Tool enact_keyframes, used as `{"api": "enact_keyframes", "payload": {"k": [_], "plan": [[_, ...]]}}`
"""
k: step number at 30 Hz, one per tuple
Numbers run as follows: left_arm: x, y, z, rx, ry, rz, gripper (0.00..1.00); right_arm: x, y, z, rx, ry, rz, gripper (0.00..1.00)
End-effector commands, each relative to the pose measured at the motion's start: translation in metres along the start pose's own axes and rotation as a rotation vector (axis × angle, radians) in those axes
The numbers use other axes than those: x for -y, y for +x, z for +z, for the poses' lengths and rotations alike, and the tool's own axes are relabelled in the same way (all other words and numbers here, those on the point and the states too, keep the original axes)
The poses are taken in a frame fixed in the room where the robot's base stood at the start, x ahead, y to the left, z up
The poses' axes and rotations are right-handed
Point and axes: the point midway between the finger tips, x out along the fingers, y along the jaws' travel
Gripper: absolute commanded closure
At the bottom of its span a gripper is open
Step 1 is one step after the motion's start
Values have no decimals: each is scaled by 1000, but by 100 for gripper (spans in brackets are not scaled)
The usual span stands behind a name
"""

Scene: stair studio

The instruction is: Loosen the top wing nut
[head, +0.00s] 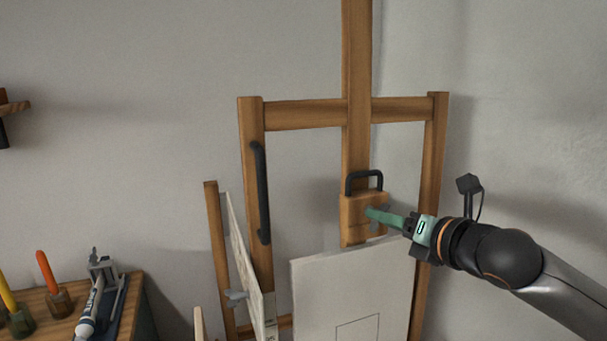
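A wooden clamp block (352,213) with a black handle (363,177) sits on the easel's centre mast (356,60). My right gripper (372,214) comes in from the right, and its teal fingertips are at the front of this block. Small grey bits of what looks like the top wing nut (375,227) show beside the fingertips; the rest is hidden behind them. The fingers are seen nearly edge-on, so I cannot tell whether they are closed on it. Another grey wing nut (236,298) is lower left on the easel. My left gripper is not in view.
A white canvas (312,290) stands just below the block. A long black handle (262,195) is on the left upright. A side table (62,327) at lower left holds a paint tube (90,312), jars and brushes. The wall is close behind the easel.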

Motion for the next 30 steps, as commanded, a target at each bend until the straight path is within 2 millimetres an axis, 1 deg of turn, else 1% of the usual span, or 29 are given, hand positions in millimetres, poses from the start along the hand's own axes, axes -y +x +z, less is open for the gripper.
{"api": "enact_keyframes", "payload": {"k": [4,7,22,25,30], "plan": [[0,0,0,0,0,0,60,0,0,0,-1,3,0,60],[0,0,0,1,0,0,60,0,-5,-1,0,3,0,60],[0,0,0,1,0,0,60,1,-53,-11,-1,4,-1,60],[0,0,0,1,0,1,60,0,-58,-12,-2,4,-1,60],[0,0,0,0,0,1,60,0,-59,-13,-2,5,0,60]]}}
